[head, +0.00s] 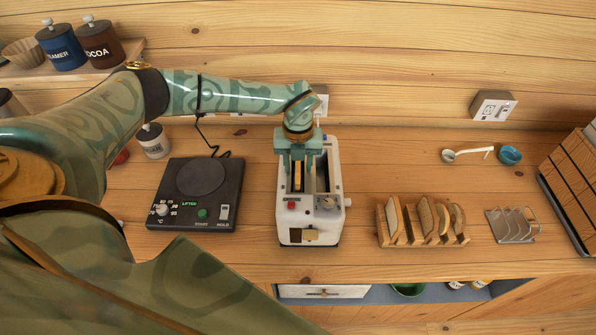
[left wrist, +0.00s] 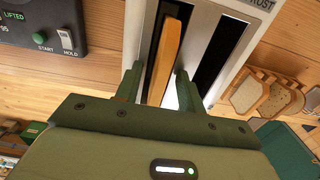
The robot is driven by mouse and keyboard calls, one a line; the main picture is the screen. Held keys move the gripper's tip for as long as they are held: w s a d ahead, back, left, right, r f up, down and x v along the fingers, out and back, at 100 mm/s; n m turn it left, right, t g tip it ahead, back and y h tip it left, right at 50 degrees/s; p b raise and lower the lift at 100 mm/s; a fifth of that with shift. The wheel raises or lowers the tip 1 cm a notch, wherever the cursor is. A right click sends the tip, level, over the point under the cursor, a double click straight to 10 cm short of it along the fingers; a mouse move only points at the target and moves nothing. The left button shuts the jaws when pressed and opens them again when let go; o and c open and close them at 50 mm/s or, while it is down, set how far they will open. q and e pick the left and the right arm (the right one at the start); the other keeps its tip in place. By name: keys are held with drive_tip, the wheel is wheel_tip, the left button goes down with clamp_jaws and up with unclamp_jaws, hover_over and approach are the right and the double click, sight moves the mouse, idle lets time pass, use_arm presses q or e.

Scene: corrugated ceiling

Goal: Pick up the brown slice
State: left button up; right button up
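A brown slice (head: 297,178) stands on edge in the left slot of the white toaster (head: 296,220). In the left wrist view the slice (left wrist: 170,48) shows as a long orange-brown edge rising from the slot. My left gripper (head: 297,165) is over the toaster and points down. In the left wrist view its two fingers (left wrist: 158,82) are spread, one on each side of the slice, with gaps showing. The right slot looks dark and empty. My right gripper is not in view.
A wooden rack (head: 421,240) with several bread slices stands right of the toaster, then a metal rack (head: 513,225). A black hot plate (head: 197,195) lies to the left. A spoon (head: 467,153) and blue cup (head: 510,155) lie behind. The counter front is clear.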

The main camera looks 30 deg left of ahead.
use_arm(q)
drive_tip(key=shift+f, duration=0.1)
clamp_jaws()
